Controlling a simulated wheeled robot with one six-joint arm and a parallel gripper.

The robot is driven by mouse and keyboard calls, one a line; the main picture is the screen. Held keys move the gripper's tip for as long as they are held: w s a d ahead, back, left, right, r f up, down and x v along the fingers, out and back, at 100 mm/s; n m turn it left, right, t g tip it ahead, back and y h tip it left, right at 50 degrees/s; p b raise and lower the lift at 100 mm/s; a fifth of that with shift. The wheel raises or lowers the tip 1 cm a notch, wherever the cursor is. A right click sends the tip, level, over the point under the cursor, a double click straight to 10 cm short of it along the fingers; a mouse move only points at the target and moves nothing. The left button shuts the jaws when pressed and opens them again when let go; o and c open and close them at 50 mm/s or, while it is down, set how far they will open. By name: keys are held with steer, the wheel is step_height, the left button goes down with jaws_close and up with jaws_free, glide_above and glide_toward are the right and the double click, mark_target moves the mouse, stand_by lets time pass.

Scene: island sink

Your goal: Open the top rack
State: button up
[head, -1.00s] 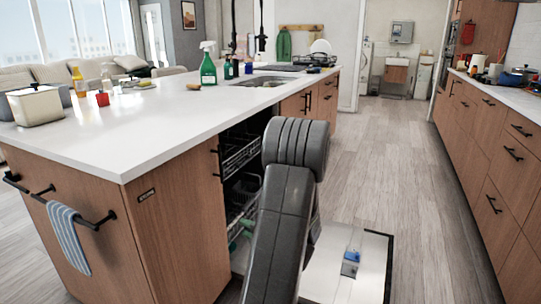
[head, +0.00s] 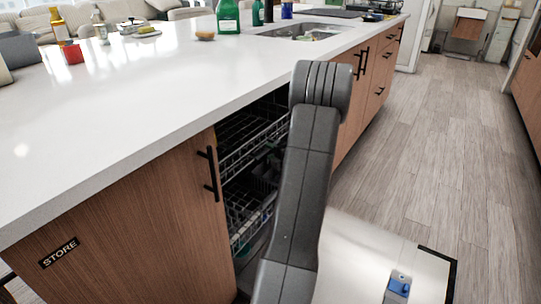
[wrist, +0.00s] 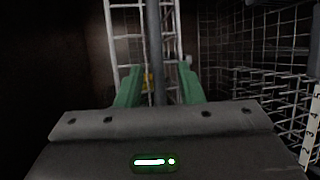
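The dishwasher in the island is open, with its door (head: 365,265) folded down. Its top rack (head: 250,150), a dark wire basket, shows inside the opening, left of my arm. A lower rack (head: 245,215) shows below it. My arm hides the right part of both racks. My gripper is hidden in the head view. In the wrist view my gripper (wrist: 158,87) has its two green fingers apart, with a grey upright bar (wrist: 157,45) seen between them. I cannot tell whether the fingers touch it. Wire rack walls (wrist: 245,70) stand close on the right.
The white countertop (head: 140,120) overhangs the dishwasher opening. A cabinet panel with a black handle (head: 210,173) stands just left of it. A blue-topped item (head: 398,285) lies on the lowered door. The wooden floor (head: 440,150) to the right is clear.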

steer(key=shift+w+a, duration=0.35)
steer(key=shift+w, duration=0.3)
jaws_close()
steer(key=shift+d, duration=0.1)
steer(key=s+d+p, duration=0.6)
steer(key=s+d, duration=0.4)
steer(key=d, duration=0.5)
steer(key=s+d+p, duration=0.7)
steer(key=s+d, duration=0.3)
steer(key=d, duration=0.5)
steer(key=shift+s+d, duration=0.3)
